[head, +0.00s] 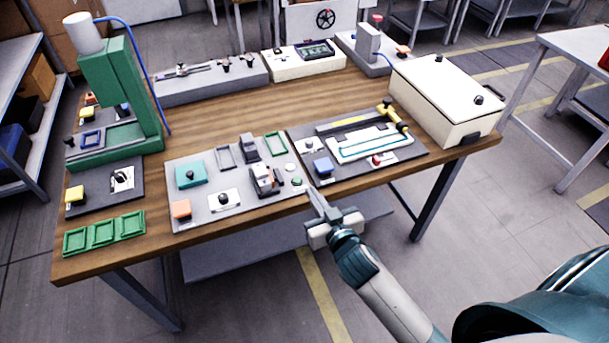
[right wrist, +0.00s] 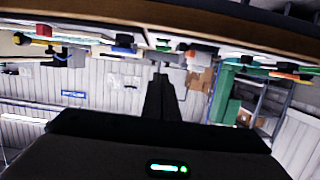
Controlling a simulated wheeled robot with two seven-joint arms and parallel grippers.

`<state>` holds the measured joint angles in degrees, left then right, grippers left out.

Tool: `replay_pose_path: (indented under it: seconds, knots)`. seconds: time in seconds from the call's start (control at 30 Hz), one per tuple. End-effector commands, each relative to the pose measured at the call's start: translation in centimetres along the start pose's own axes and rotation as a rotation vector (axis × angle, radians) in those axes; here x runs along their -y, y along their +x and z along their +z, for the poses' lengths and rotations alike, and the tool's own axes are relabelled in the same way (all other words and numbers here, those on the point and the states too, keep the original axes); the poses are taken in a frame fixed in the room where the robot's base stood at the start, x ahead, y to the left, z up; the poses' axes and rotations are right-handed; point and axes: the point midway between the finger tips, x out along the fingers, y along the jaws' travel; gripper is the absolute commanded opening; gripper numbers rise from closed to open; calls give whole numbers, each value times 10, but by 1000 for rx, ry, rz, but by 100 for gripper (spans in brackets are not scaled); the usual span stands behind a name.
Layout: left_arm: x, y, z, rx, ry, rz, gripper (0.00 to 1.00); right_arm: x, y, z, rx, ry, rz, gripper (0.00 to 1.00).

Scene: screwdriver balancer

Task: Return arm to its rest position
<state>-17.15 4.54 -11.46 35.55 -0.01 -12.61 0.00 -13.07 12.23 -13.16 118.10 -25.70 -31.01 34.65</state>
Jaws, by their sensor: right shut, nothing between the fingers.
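My right gripper (head: 318,200) is in the head view at the front edge of the wooden workbench (head: 225,215), near the corner between two grey panels. Its fingers are together and hold nothing. In the right wrist view the shut fingers (right wrist: 161,95) point toward the bench edge, and the picture is upside down. My right arm (head: 390,300) reaches in from the lower right of the head view. I cannot tell whether the fingertips touch the panel or bench edge. My left gripper is not in view.
A grey panel (head: 240,212) with switches and blocks lies left of the gripper. Another panel (head: 400,155) with a yellow-handled tool lies right of it. A white box (head: 445,95) stands at the right end, a green press (head: 130,90) at the left. Floor in front is clear.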

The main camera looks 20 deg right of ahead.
Motion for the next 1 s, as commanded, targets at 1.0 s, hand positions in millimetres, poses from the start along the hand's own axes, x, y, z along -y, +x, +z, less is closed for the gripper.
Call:
replay_pose_path:
  seconds: [1.0]
  knots:
    - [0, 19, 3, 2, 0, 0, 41, -13, -30, 360, 560, -125, -44, 0]
